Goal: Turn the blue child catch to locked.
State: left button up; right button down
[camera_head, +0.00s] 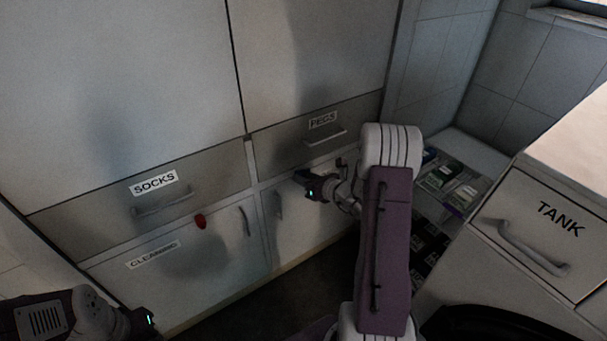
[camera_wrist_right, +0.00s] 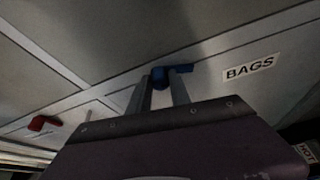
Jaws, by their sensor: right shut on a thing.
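The blue child catch (camera_wrist_right: 182,69) is on the cupboard front beside the BAGS label (camera_wrist_right: 250,67) in the right wrist view. Its short arm points right in that view. My right gripper (camera_wrist_right: 163,88) is shut on the catch, one finger on each side of its knob. In the head view my right gripper (camera_head: 312,187) reaches the door below the PEGS drawer (camera_head: 283,147), and I cannot make out the catch there. My left gripper (camera_head: 148,319) is at the lower left, away from the doors; its fingers are not clear.
A red catch (camera_head: 200,221) is on the CLEANING door (camera_head: 175,275); a red catch (camera_wrist_right: 42,123) also shows in the right wrist view. The SOCKS drawer (camera_head: 100,217) is above. A TANK drawer (camera_head: 543,236) and a bin of boxes (camera_head: 447,182) stand at the right.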

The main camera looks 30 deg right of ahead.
jog(key=shift+d+f+m+t+y+p, duration=0.15)
jog(key=shift+m+t+y+p, duration=0.2)
jog(key=shift+m+y+p, duration=1)
jog(key=shift+d+f+m+t+y+p, duration=0.1)
jog(key=shift+m+t+y+p, duration=0.35)
jog(key=shift+m, duration=1.6)
jog(key=shift+d+f+m+t+y+p, duration=0.1)
jog(key=shift+f+m+t+y+p, duration=0.1)
jog(key=shift+m+y+p, duration=1.2)
jog(key=shift+m+h, duration=0.4)
jog(key=shift+m, duration=0.1)
jog(key=c, duration=1.2)
grip_release()
